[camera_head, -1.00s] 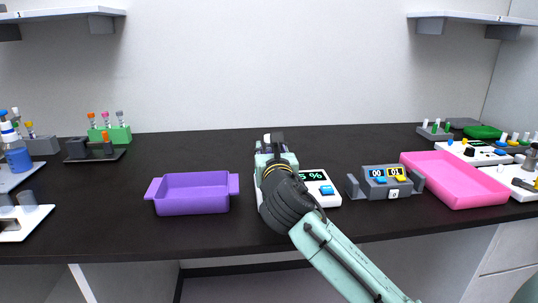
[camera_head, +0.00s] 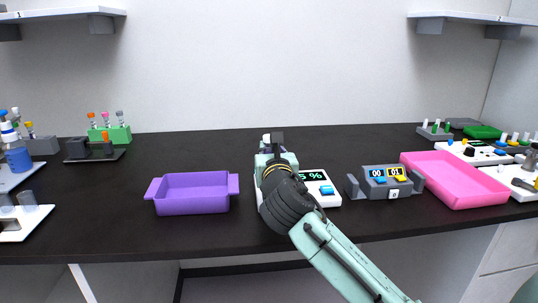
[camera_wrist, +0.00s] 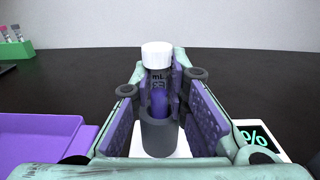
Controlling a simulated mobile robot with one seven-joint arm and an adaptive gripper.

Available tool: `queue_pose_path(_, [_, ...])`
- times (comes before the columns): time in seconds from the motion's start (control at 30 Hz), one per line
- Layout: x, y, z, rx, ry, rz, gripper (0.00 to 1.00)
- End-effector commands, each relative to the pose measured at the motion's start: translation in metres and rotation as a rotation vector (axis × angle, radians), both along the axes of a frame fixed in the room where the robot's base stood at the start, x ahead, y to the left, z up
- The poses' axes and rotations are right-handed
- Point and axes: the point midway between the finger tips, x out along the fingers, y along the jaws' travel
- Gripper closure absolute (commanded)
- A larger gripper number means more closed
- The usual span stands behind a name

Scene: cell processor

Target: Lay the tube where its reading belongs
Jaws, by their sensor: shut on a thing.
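In the wrist view a white-capped tube (camera_wrist: 157,54) with a dark body stands upright between the fingers of my gripper (camera_wrist: 158,88). My gripper is shut on the tube, just below its cap. The tube's lower end is at a dark grey cylindrical socket (camera_wrist: 160,142) on a white device; I cannot tell how deep it sits. The device's display (camera_head: 310,176) shows green characters ending in "5 %"; my arm hides its left part. A purple tray (camera_head: 193,204) is left of my arm, and a pink tray (camera_head: 470,194) is at the right.
A grey box (camera_head: 388,183) with displays "00" and "01" stands between the white device and the pink tray. A green rack (camera_head: 110,136) with several tubes is at the back left. White equipment (camera_head: 470,153) crowds the far right. The black bench behind the purple tray is clear.

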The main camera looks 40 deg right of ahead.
Motion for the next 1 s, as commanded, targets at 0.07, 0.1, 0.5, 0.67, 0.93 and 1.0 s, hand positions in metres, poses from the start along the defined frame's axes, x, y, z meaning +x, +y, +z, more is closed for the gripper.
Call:
queue_pose_path(0.07, [0.000,0.000,0.001,0.000,0.000,0.000,1.00])
queue_pose_path(0.1, [0.000,0.000,0.001,0.000,0.000,0.000,1.00])
queue_pose_path(0.5, [0.000,0.000,0.012,0.000,0.000,0.000,1.00])
queue_pose_path(0.67, [0.000,0.000,0.015,0.000,0.000,0.000,1.00])
queue_pose_path(0.93, [0.000,0.000,0.041,-0.001,0.001,0.000,1.00])
queue_pose_path(1.0, [0.000,0.000,0.048,-0.001,0.001,0.000,1.00])
